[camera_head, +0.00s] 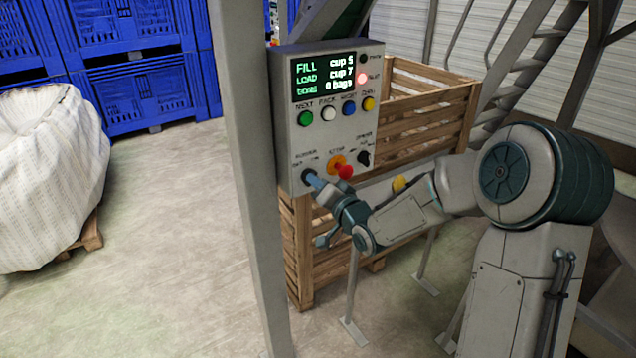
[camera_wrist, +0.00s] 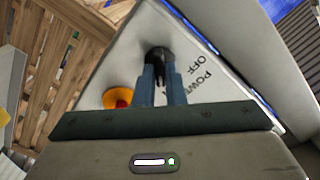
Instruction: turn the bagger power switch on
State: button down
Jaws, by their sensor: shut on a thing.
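The grey control box (camera_head: 325,130) hangs on a post in the head view. At its lower left is the bagger power switch, a black knob that shows in the wrist view (camera_wrist: 158,54), with "OFF" and "POWER" lettering beside it. My gripper (camera_head: 309,175) reaches it from the lower right in the head view and hides most of it. In the wrist view my two fingers (camera_wrist: 160,78) are closed on the knob from both sides. The knob's exact angle is hard to tell.
A red stop button (camera_head: 345,171) on a yellow base sits just right of the switch. Another black knob (camera_head: 364,158) is further right. Coloured buttons and a lit display (camera_head: 323,77) are above. A grey post (camera_head: 250,150) stands left, and a wooden crate (camera_head: 420,110) behind.

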dwell(0.4)
jog(key=c, duration=1.5)
grip_release()
jog(key=shift+d, duration=0.1)
jog(key=b+v, duration=0.1)
jog(key=v, duration=1.2)
jog(key=shift+s+d, duration=0.2)
jog(key=shift+s, duration=0.1)
